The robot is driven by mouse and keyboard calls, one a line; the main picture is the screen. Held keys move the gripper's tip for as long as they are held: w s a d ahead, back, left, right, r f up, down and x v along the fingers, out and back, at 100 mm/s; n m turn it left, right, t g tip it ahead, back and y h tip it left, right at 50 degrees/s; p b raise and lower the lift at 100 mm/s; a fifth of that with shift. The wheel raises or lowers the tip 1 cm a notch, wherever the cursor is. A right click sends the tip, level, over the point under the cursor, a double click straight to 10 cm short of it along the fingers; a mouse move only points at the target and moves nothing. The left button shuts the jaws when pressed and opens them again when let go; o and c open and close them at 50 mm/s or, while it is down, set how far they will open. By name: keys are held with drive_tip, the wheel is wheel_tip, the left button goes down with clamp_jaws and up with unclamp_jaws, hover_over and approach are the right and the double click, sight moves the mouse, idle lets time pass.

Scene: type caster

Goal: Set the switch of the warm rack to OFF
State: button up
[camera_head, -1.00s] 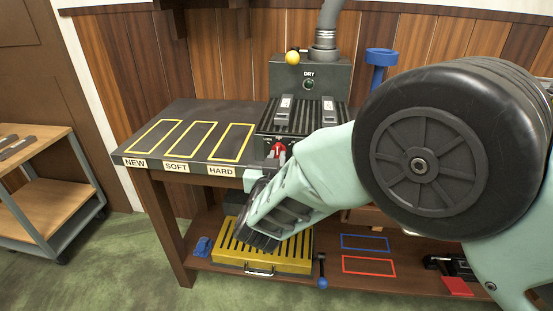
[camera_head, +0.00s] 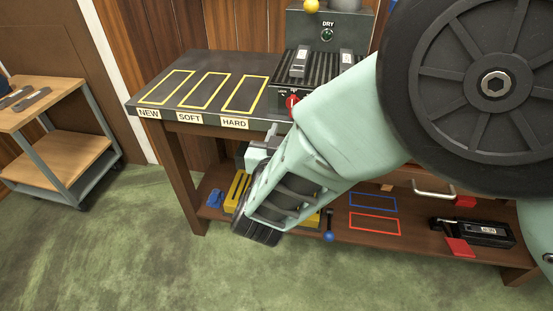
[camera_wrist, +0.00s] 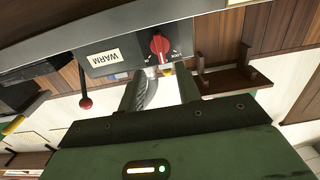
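The warm rack (camera_head: 275,88) is a black ribbed rack on the bench top, with two small dark blocks on it. Its red rotary switch (camera_head: 292,104) is on the front face, partly beside my arm. In the wrist view the red switch (camera_wrist: 160,45) shows close up next to an upside-down WARM label (camera_wrist: 104,58). Its small position markings are too small to read surely. My gripper (camera_wrist: 160,84) is open and empty, its fingers apart and pointing toward the switch, not visibly touching it. In the head view my gripper (camera_head: 264,150) is below the bench front edge, largely hidden by my arm.
The bench top (camera_head: 160,65) has yellow outlines marked NEW, SOFT and HARD. A yellow slatted tray (camera_head: 236,190) sits on the lower shelf behind my arm. A lever with a red ball (camera_wrist: 86,103) stands beside the label. A trolley (camera_head: 60,155) is at the left; open floor lies in front.

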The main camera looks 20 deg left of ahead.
drive_tip(key=v, duration=0.9)
drive_tip(key=shift+w, duration=0.1)
drive_tip(key=d+r+n+g+y, duration=0.35)
drive_tip(key=d+g, duration=0.25)
drive_tip(key=g, duration=0.4)
drive_tip(key=s+d+r+n+g+h, duration=0.1)
drive_tip(key=s+d+g+h, duration=0.4)
drive_tip(key=d, duration=0.8)
drive_tip(key=s+d+r+g+h, duration=0.1)
drive_tip(key=s+d+g+h, duration=0.15)
drive_tip(key=s+d, duration=0.8)
wheel_tip(320, 180, up, 15)
drive_tip(key=w+d+p, duration=0.2)
drive_tip(key=p, duration=1.3)
drive_tip(key=shift+w+f, duration=0.2)
drive_tip(key=shift+w, duration=0.2)
